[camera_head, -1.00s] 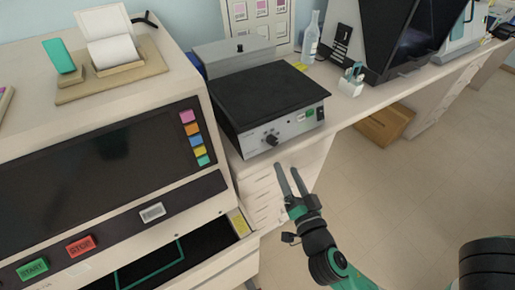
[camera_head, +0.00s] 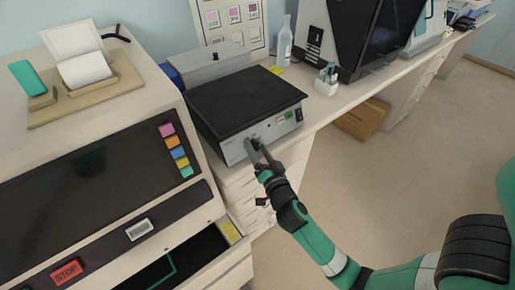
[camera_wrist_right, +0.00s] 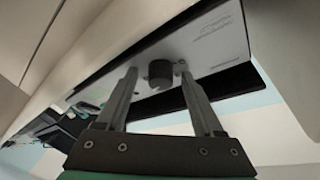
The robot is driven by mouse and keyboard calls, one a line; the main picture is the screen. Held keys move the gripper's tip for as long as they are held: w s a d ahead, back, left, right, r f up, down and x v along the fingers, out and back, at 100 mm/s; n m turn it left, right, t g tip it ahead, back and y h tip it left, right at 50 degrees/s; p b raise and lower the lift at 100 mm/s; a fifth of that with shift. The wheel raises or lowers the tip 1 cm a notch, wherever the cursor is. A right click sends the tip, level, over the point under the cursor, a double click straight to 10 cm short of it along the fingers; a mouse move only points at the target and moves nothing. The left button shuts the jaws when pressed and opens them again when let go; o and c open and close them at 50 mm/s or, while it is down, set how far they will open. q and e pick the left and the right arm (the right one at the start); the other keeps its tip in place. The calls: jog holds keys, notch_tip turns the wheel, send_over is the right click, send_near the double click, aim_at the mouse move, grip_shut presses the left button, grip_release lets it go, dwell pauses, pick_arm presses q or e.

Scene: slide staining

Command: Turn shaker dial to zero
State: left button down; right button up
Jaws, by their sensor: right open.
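The shaker (camera_head: 246,100) is a grey box with a black flat top, standing on the counter in the head view. Its dial is a round black knob (camera_wrist_right: 160,73) on the light front panel (camera_wrist_right: 205,45), seen clearly in the right wrist view. My right gripper (camera_head: 256,146) is open in front of the panel, and its fingers partly hide the dial in the head view. In the right wrist view the two fingers (camera_wrist_right: 160,80) stand on either side of the knob with gaps between. The dial's marks are too small to read. My left gripper is not in view.
A large staining machine (camera_head: 90,160) with coloured buttons and an open lower drawer (camera_head: 205,262) stands to the left. A bottle (camera_head: 285,42), a small white holder with tools (camera_head: 326,82) and a monitor (camera_head: 385,35) stand right of the shaker. Floor is open to the right.

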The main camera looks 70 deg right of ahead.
grip_shut()
dwell(0.3)
